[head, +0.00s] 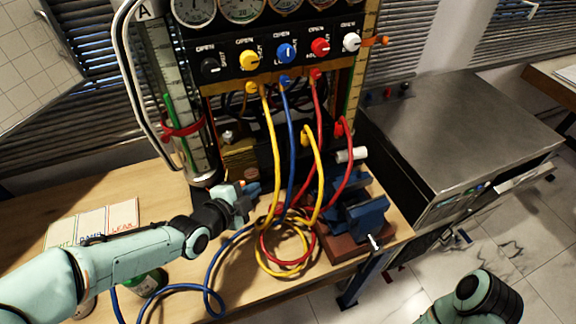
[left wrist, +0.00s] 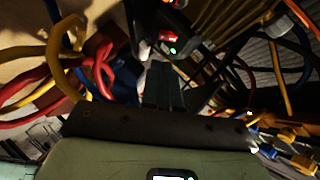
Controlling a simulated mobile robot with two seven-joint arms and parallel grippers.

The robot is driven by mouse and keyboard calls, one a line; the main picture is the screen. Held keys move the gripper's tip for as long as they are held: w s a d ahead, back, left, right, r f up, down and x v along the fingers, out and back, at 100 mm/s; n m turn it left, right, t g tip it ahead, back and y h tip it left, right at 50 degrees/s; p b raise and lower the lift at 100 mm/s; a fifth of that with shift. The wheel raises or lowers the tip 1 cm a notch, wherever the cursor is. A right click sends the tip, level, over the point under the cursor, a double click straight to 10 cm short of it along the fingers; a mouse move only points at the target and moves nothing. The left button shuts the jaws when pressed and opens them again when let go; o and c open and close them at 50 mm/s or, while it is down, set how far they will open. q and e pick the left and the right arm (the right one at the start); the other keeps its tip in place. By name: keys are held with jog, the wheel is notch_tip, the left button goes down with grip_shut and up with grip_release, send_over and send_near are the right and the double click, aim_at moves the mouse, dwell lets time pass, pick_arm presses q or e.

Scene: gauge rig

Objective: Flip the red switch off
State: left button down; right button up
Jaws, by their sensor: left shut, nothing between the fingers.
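A small red switch (left wrist: 168,37) with a lit green lamp beside it shows in the left wrist view, on a dark unit just beyond my fingertips. I cannot tell its on or off position. My left gripper (head: 250,189) is at the foot of the gauge rig, left of the hanging hoses. Its dark fingers also show in the left wrist view (left wrist: 160,82), closed together with nothing between them, pointing toward the switch. Contact with the switch cannot be made out. I cannot make out the switch in the head view. My right gripper is not in view.
Yellow, blue and red hoses (head: 272,245) hang and coil right of my left gripper. A blue vise (head: 358,218) stands further right. A glass tube with a red clamp (head: 183,128) stands behind. A steel cabinet (head: 460,120) is at the right.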

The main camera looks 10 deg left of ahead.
pick_arm(q)
jog(key=shift+s, duration=0.25)
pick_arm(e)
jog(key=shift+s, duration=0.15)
pick_arm(q)
jog(key=x, duration=1)
jog(key=shift+b, duration=0.3)
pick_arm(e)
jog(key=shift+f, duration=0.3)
pick_arm(q)
jog(key=shift+w+r, duration=0.1)
